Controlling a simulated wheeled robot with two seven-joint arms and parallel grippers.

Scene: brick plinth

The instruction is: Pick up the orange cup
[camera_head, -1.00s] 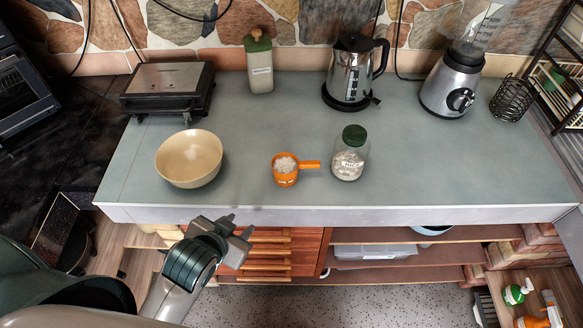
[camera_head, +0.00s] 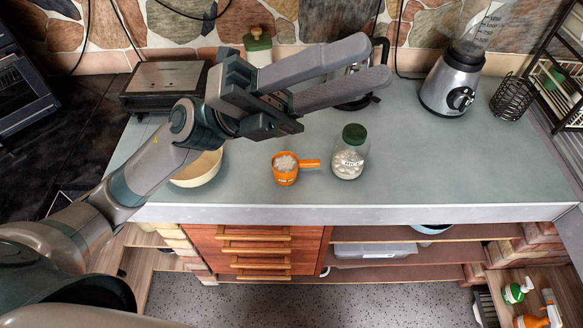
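The orange cup (camera_head: 286,177) is a small measuring cup with a handle pointing right. It stands upright on the grey counter (camera_head: 440,180) and holds a white, lumpy filling. My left gripper (camera_head: 378,62) reaches in from the left, high above the counter. Its two long grey fingers point right and are apart, with nothing between them. In the picture it lies above the cup and does not touch it. My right gripper is not in view.
A glass jar with a green lid (camera_head: 349,154) stands just right of the cup's handle. My arm partly hides a cream bowl (camera_head: 200,172), a kettle and a green-topped canister (camera_head: 258,48). A grill (camera_head: 165,85) and a blender (camera_head: 452,82) stand farther back.

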